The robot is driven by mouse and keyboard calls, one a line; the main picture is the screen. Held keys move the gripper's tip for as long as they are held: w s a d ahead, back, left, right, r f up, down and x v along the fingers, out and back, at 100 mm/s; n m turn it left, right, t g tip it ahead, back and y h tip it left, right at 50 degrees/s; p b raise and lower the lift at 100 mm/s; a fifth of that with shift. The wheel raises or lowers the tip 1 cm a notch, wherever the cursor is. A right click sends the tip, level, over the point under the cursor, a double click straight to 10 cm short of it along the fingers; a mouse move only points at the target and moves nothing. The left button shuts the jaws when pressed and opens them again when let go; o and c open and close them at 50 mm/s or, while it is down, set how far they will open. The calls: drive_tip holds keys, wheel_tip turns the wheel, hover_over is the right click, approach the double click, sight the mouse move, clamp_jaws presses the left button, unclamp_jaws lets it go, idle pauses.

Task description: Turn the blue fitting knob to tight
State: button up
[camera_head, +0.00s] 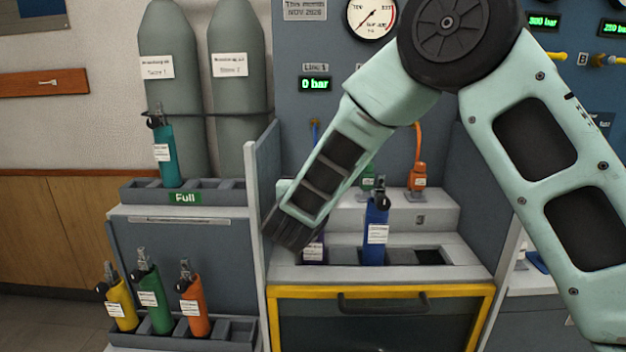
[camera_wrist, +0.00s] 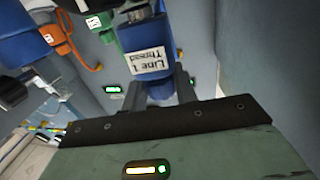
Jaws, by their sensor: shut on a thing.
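The blue fitting knob (camera_wrist: 148,38) is at the upper middle of the wrist view, with a white label reading "Line 1 Thread". My gripper (camera_wrist: 158,90) has one dark finger on each side of its lower part and is shut on it. In the head view my arm covers the knob; only a thin blue hose (camera_head: 315,128) shows above it. The dark end of my gripper (camera_head: 290,230) shows there at the left of the bench, its fingertips hidden. A display (camera_head: 315,84) under the Line 1 sign reads 0 bar.
A blue cylinder (camera_head: 375,240) stands in the bench rack right of my gripper; a purple one (camera_head: 313,250) is partly covered. An orange fitting (camera_head: 417,178) and a green one (camera_head: 369,180) are behind. A grey panel (camera_head: 257,220) stands close at left.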

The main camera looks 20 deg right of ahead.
drive_tip(key=shift+m+g+h, duration=0.7)
drive_tip(key=shift+m+h, duration=0.2)
drive_tip(key=shift+h, duration=0.3)
drive_tip(key=shift+p, duration=0.3)
idle(0.3)
drive_tip(key=o, duration=1)
drive_tip(key=shift+c, duration=0.2)
drive_tip(key=shift+r, duration=0.1)
wheel_tip(320, 180, up, 10)
drive_tip(key=shift+f, duration=0.1)
